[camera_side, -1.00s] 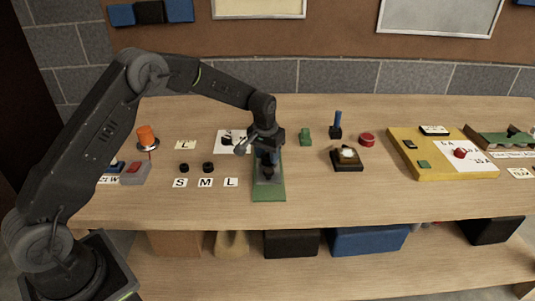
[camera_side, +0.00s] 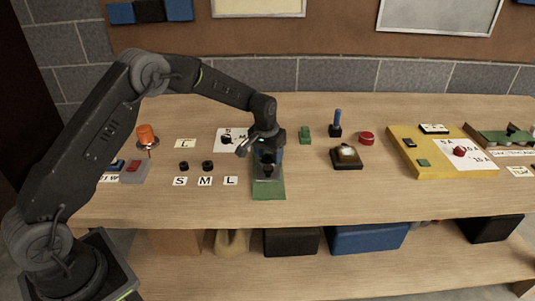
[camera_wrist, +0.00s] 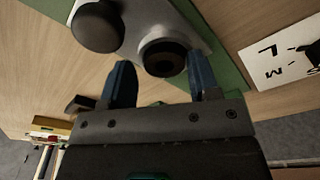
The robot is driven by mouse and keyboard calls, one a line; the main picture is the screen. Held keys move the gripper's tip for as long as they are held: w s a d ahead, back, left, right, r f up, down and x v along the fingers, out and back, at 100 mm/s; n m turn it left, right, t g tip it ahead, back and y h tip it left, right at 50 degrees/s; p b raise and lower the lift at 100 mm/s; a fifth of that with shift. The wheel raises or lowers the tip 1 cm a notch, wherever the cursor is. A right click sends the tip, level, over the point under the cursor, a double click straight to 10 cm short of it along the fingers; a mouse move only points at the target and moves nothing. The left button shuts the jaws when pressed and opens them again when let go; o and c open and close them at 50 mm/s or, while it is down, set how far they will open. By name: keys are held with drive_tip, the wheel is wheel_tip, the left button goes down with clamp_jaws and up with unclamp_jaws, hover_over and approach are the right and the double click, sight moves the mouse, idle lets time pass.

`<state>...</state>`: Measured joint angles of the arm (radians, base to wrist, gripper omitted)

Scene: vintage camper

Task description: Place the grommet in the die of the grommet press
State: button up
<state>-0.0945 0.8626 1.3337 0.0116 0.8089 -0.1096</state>
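The grommet press has a green base (camera_side: 268,190) and stands below my gripper in the side view. In the wrist view its pale grey body (camera_wrist: 128,22) carries a round black knob (camera_wrist: 97,27) and a dark, ring-shaped die (camera_wrist: 163,57). My gripper (camera_wrist: 161,72) has its two blue fingers apart, one on each side of the die. I cannot tell whether a grommet lies in the dark die opening. Two black ring-shaped grommets (camera_side: 183,166) (camera_side: 208,165) stand behind the S and M labels. No ring shows behind the L label (camera_side: 230,181).
A green block (camera_side: 305,135), a blue-handled tool (camera_side: 336,126), a red button (camera_side: 366,138) and a dark box (camera_side: 347,157) stand to the right. A yellow board (camera_side: 420,167) lies further right. An orange spool (camera_side: 146,134) is at the left. The front right tabletop is clear.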

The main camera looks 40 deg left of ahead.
drive_tip(key=shift+o, duration=0.2)
drive_tip(key=shift+s+a+f, duration=0.2)
drive_tip(key=shift+s+f, duration=0.15)
drive_tip(key=shift+f, duration=0.15)
wheel_tip(320, 180, up, 14)
drive_tip(key=s, duration=0.1)
drive_tip(key=shift+d+f, duration=0.15)
drive_tip(key=shift+d, duration=0.05)
drive_tip(key=s+d+r+m+t, duration=0.1)
drive_tip(key=s+d+r+t, duration=0.15)
drive_tip(key=s+r, duration=1)
drive_tip(key=s+d+f, duration=0.1)
drive_tip(key=s, duration=1)
drive_tip(key=s+d+f+m+t, duration=0.1)
drive_tip(key=s+d+f, duration=0.1)
drive_tip(key=s, duration=0.8)
drive_tip(key=shift+s, duration=0.35)
drive_tip(key=shift+f+t, duration=0.1)
drive_tip(key=shift+t, duration=0.15)
